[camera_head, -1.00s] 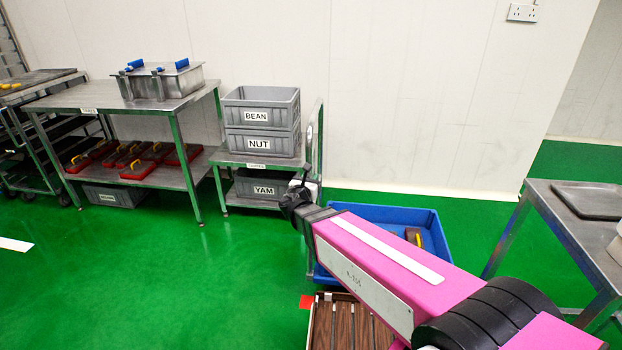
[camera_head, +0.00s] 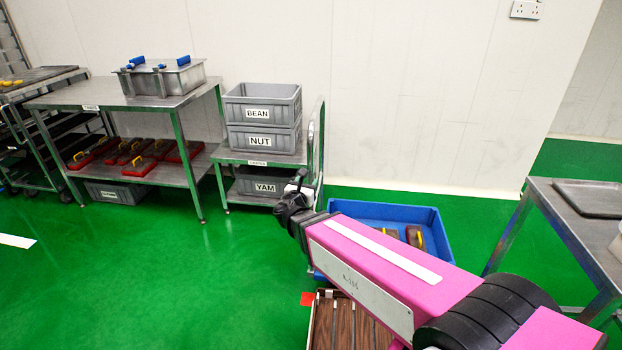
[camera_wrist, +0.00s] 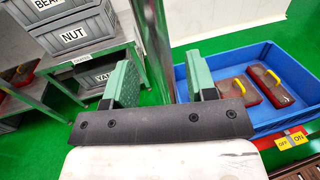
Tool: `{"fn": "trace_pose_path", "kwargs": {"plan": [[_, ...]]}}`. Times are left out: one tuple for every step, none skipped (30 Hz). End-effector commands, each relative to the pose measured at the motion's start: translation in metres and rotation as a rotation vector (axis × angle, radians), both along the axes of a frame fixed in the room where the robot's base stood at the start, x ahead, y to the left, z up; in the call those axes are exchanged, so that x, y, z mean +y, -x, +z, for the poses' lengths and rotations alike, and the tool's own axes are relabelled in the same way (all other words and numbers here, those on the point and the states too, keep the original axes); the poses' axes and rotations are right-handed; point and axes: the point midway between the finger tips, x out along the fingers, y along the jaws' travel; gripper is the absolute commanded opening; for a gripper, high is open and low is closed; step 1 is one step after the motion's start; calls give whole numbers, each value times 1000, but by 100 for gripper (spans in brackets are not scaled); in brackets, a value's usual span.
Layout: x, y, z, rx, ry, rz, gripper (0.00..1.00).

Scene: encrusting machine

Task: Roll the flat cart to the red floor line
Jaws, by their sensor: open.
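My gripper (camera_wrist: 160,82) is open. In the wrist view its green fingers stand on either side of an upright metal post, seemingly that handle; contact cannot be told. In the head view my gripper (camera_head: 299,183) is dark and small beside the frame's lower part.
A blue tub (camera_head: 430,220) holding brown blocks with yellow handles is right of the cart, partly behind my arm. A brown slatted piece (camera_head: 335,325) is below it. Steel tables stand left (camera_head: 130,97) and right (camera_head: 575,215). The floor at front left is clear.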

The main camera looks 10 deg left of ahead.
Motion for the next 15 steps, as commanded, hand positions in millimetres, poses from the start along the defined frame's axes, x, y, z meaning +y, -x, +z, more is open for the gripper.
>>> {"fn": "trace_pose_path", "kwargs": {"plan": [[1,13,1,0,1,3,52],[3,18,1,0,0,2,52],[5,25,1,0,0,3,52],[6,30,1,0,0,3,52],[7,34,1,0,0,2,52],[8,39,1,0,0,1,52],[9,42,1,0,-1,1,52],[10,46,1,0,-1,2,52],[11,49,1,0,-1,1,52],[11,51,1,0,-1,1,52],[12,53,1,0,0,1,52],[12,55,0,0,0,0,52],[13,56,0,0,0,0,52],[13,57,0,0,0,0,52],[13,58,0,0,0,0,52]]}}
